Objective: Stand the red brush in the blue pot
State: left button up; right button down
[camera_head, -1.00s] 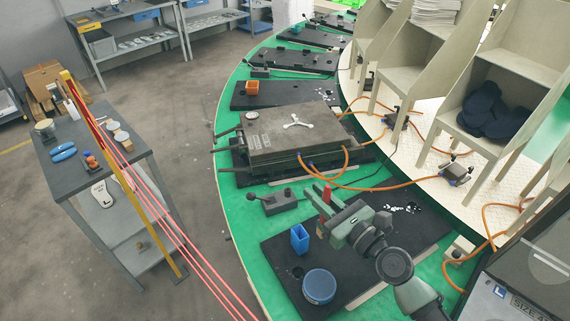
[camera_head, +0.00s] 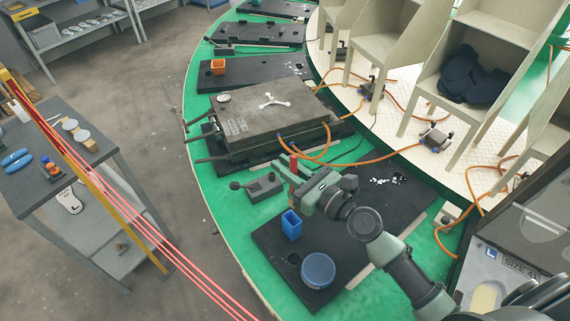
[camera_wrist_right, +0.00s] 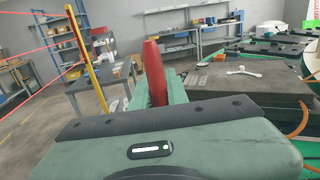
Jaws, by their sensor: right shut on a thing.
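The blue pot (camera_head: 291,226) is an open, square, upright cup on the black plate in the head view. My right gripper (camera_head: 297,196) is shut on the red brush (camera_head: 293,168) and holds it roughly upright. In the head view the brush shows just above the pot's mouth, and its lower end is hard to make out. In the right wrist view the brush (camera_wrist_right: 155,73) rises between the green fingers (camera_wrist_right: 158,92), tilted slightly. The pot is hidden there. My left gripper is not in view.
A round blue container (camera_head: 318,270) stands in front of the pot on the black plate (camera_head: 350,240). A grey lever box (camera_head: 262,187) and a large grey press (camera_head: 270,118) lie behind. Orange hoses (camera_head: 390,155) run to the right.

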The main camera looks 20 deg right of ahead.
pick_arm(q)
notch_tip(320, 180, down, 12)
jog(key=b, duration=1.2)
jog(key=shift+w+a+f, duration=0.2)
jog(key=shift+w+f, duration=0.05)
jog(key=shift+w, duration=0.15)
pick_arm(e)
notch_tip(320, 180, down, 13)
jog(key=shift+f, duration=0.2)
jog(key=shift+d, duration=0.1)
jog(key=c, duration=1.3)
grip_release()
jog(key=shift+s, duration=0.15)
